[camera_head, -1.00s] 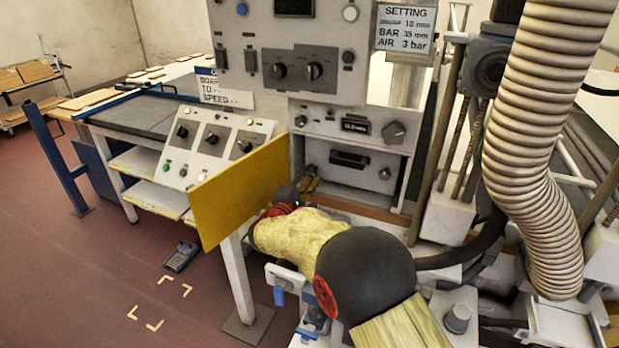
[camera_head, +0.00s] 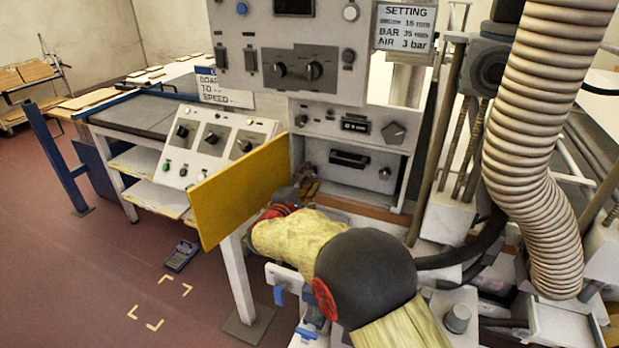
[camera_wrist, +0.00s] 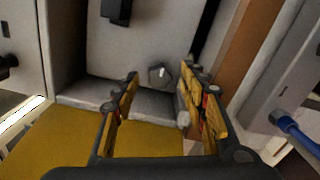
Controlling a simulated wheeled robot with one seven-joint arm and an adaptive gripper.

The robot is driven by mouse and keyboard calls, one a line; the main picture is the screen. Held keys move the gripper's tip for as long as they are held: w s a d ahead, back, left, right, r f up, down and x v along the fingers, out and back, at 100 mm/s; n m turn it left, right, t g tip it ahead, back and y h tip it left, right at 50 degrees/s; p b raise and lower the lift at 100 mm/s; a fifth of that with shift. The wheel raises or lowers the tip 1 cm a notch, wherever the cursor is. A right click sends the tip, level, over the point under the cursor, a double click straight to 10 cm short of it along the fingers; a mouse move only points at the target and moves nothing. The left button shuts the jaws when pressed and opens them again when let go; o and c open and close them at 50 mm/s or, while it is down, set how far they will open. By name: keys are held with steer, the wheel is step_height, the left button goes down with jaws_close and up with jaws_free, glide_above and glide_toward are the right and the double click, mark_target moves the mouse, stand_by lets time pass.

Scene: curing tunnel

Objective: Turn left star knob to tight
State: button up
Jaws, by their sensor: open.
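A small grey star knob (camera_wrist: 160,75) sits on the pale panel inside the recess, seen in the wrist view. My gripper (camera_wrist: 158,82) is open, its two yellow-padded fingers on either side of the knob in this picture. I cannot tell whether either finger touches it. In the head view my gripper (camera_head: 310,186) reaches into the lower left of the recess, and the left knob is hidden there. Another small knob (camera_head: 384,173) shows at the right of the recess, past a black handle (camera_head: 349,158).
A yellow panel (camera_head: 240,192) stands just left of my gripper. A brown strip (camera_head: 360,209) edges the recess below. A larger grey knob (camera_head: 394,133) and a small display (camera_head: 355,126) are above the recess. A ribbed hose (camera_head: 535,150) hangs at the right.

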steer(key=v, duration=1.1)
steer(key=shift+s, duration=0.1)
